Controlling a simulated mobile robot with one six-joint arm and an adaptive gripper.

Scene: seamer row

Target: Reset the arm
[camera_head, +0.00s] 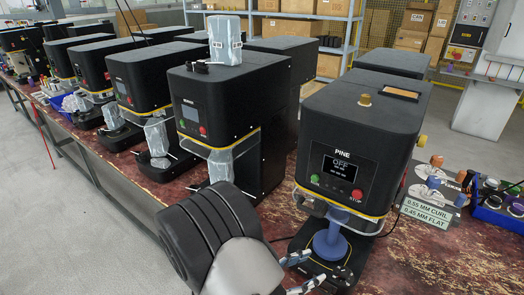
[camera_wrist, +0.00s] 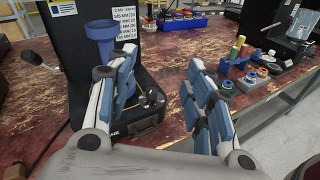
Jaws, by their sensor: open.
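My gripper (camera_head: 301,271) is at the bottom of the head view, its fingers pointing right, in front of the base of the seamer labelled PINE (camera_head: 350,125). In the wrist view my gripper (camera_wrist: 155,92) has its two blue-padded fingers spread wide apart with nothing between them. The PINE seamer's display reads OFF, with a green button and a red STOP button below it. A blue spool-shaped part (camera_head: 330,240) stands upright under its head. It also shows in the wrist view (camera_wrist: 101,75), beyond the left finger. My arm's dark wrist hides part of the bench.
Several black seamers stand in a row on the worn red-brown bench (camera_head: 450,255), the nearest neighbour (camera_head: 225,105) just left of PINE. Right of PINE are a sign (camera_head: 428,215), coloured parts and a blue bin (camera_head: 500,210). Shelves with boxes stand behind. Grey floor is free at left.

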